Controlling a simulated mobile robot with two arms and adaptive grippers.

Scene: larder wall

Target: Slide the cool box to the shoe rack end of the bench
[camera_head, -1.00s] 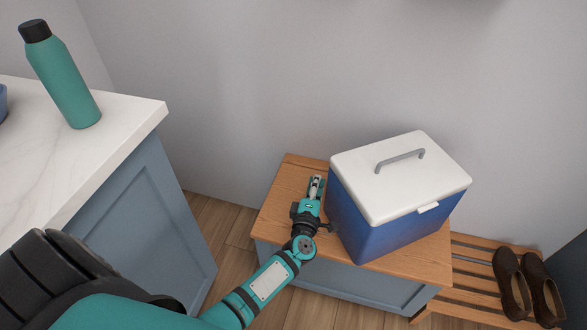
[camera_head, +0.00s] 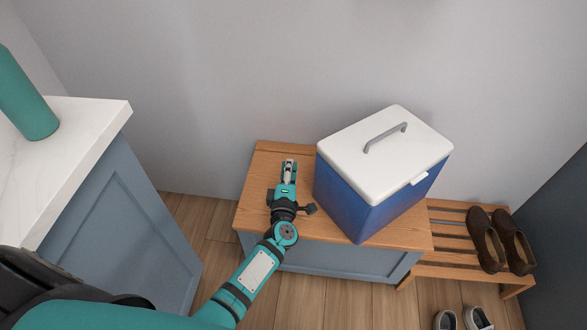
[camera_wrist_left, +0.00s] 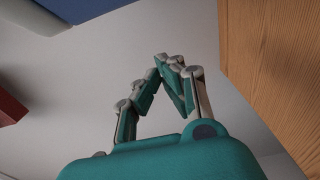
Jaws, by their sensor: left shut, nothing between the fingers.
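The cool box (camera_head: 372,185) is blue with a white lid and a grey handle. It stands upright and somewhat turned on the wooden bench (camera_head: 258,205), right of the bench's middle. The slatted shoe rack (camera_head: 452,232) is at the bench's right end. My left gripper (camera_head: 290,163) is over the left part of the bench, just left of the cool box, shut and empty. In the left wrist view its fingers (camera_wrist_left: 172,62) meet at the tips, with a blue surface at the top left and wood at the right. My right gripper is not in view.
Brown shoes (camera_head: 487,243) sit on the rack, and pale shoes (camera_head: 478,318) lie on the floor below. A counter (camera_head: 75,150) with a teal bottle (camera_head: 25,100) stands at the left. The wall is close behind the bench. A dark panel (camera_head: 560,230) is at the right.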

